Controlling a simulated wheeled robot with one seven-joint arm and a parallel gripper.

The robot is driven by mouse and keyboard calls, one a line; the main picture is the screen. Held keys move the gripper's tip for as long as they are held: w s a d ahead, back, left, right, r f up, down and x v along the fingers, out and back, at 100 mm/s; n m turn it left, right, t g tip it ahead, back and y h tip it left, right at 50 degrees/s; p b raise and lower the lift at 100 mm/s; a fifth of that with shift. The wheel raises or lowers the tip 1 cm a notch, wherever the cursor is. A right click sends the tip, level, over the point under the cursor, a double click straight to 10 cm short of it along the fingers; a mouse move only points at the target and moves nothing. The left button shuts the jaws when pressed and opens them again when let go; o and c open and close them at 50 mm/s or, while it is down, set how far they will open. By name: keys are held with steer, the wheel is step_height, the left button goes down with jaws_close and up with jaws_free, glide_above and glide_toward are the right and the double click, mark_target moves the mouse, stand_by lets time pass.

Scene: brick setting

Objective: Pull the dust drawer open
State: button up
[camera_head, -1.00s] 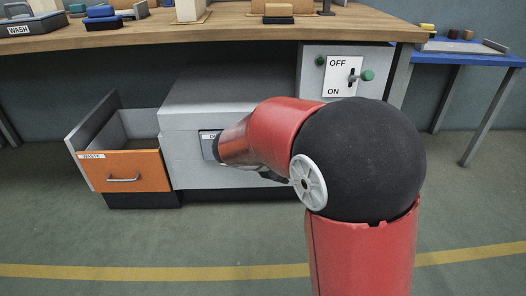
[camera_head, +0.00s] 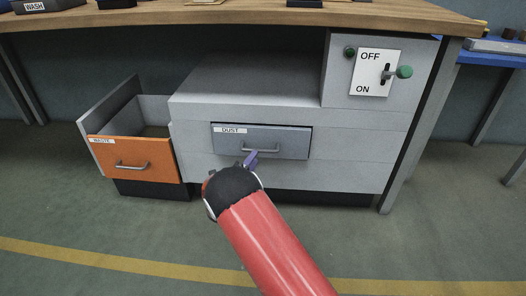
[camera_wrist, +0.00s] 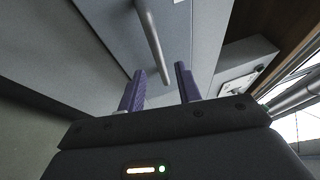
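The dust drawer (camera_head: 290,142) has a blue-grey front with a DUST label and sits in the grey cabinet under the workbench. It looks shut or nearly flush. Its metal bar handle (camera_head: 261,150) is partly hidden by my gripper in the head view. My gripper (camera_head: 252,159) is just in front of the handle. In the wrist view my gripper (camera_wrist: 160,82) has its two purple fingers apart, with the handle (camera_wrist: 152,42) ahead and its near end showing between the fingertips. I cannot tell whether they touch it.
The orange waste drawer (camera_head: 135,160) stands open to the left of the cabinet. An OFF/ON switch panel (camera_head: 374,72) with a green-knobbed lever is at the upper right. The wooden worktop (camera_head: 230,17) overhangs above. The floor in front is clear, with a yellow line (camera_head: 130,262).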

mark_target(260, 151)
steer(key=x, duration=0.5)
steer(key=shift+w+d, duration=0.15)
steer(key=shift+w, duration=0.1)
jaws_close()
